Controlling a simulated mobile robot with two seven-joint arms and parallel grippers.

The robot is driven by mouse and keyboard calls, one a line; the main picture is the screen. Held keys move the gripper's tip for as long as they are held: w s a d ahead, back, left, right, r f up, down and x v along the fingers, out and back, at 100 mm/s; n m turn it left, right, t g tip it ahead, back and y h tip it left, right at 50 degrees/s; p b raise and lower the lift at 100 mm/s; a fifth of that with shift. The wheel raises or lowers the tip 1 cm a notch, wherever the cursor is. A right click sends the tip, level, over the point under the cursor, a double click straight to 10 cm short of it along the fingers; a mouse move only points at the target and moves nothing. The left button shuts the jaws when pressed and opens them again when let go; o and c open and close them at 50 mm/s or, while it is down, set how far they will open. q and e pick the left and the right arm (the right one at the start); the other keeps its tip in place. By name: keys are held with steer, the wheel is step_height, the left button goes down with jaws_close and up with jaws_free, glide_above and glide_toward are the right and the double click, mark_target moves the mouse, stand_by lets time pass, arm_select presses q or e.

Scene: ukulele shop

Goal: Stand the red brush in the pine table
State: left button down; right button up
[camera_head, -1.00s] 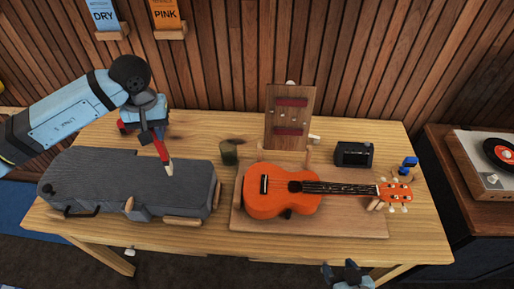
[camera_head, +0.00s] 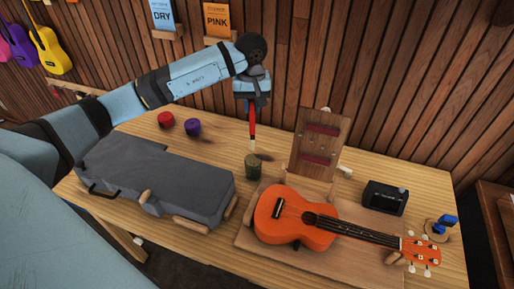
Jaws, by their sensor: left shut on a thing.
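My left gripper (camera_head: 252,104) is shut on the red brush (camera_head: 252,122), up behind the middle of the pine table (camera_head: 222,158). The brush hangs nearly upright, with its pale tip down. In the picture the tip ends just above a small dark green cup (camera_head: 253,168) on the table; I cannot tell whether it is directly over it or behind it. The upper end of the brush is hidden in the gripper. My right gripper is out of view.
A grey case (camera_head: 160,178) lies at the left of the table. An orange ukulele (camera_head: 290,222) lies on a board, near an upright wooden rack (camera_head: 318,142) and a black box (camera_head: 384,197).

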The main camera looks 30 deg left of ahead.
mark_target(253, 142)
arm_select(q)
step_height(253, 142, down, 10)
steer(key=shift+f+p, duration=0.1)
steer(key=shift+p, duration=0.7)
step_height(253, 142, down, 4)
steer(key=shift+f+p, duration=0.2)
steer(key=shift+p, duration=0.2)
steer(key=shift+f+b, duration=0.2)
steer(key=shift+b, duration=0.1)
steer(key=c, duration=1.1)
jaws_free()
steer(key=shift+o, duration=0.2)
steer(key=shift+r, duration=0.1)
